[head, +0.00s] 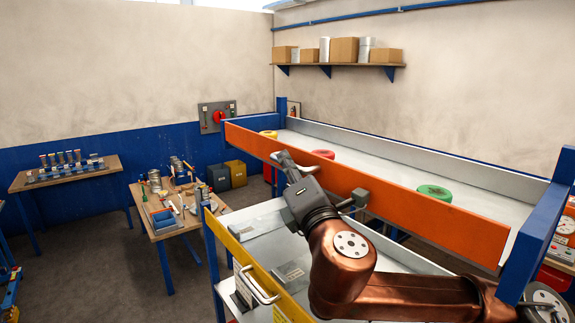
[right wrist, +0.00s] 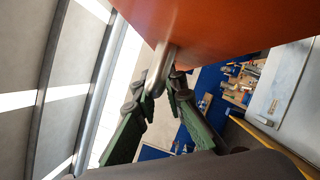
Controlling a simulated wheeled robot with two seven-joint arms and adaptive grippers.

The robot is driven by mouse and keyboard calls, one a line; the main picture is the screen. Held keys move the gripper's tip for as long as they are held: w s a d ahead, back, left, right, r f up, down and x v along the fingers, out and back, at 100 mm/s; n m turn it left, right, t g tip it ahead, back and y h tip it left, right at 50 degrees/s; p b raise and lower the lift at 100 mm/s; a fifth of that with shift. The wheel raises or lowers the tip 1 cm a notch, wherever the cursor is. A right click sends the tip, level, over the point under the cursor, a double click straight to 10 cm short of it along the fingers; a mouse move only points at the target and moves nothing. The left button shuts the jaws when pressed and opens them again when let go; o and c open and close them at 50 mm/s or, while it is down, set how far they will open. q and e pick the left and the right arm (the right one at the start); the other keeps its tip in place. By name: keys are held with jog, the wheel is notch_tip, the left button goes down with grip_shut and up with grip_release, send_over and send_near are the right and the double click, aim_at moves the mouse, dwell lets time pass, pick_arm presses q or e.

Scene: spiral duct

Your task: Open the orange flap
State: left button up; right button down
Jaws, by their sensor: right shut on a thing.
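The orange flap (head: 400,210) is a long panel along the near side of a white channel; it stands up as a front wall. My right gripper (head: 294,163) is at the flap's near face, left of its middle. In the right wrist view, the flap (right wrist: 220,25) fills the top. A grey metal handle (right wrist: 160,68) sticks out from it between my right gripper's fingers (right wrist: 162,92), which are shut on it. In the head view the grasp is largely hidden behind my gripper and wrist. My left gripper is not in view.
Red (head: 322,154), green (head: 435,192) and yellow (head: 268,134) round pieces lie in the channel behind the flap. A lower tray with a yellow edge (head: 262,272) lies below my right arm. A workbench with tools (head: 160,230) stands left; open floor lies around it.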

notch_tip(320, 180, down, 7)
jog(key=n+g+y+b, duration=0.4)
jog(key=n+y+b, duration=0.4)
jog(key=n, duration=1.4)
jog(key=shift+s+a+y, duration=0.25)
jog(key=shift+a+y, duration=0.1)
jog(key=shift+y, duration=0.65)
jog(key=shift+n, duration=0.3)
jog(key=c, duration=2.3)
grip_release()
jog(key=shift+o, duration=0.2)
jog(key=v, duration=1.2)
jog(key=shift+f, duration=0.2)
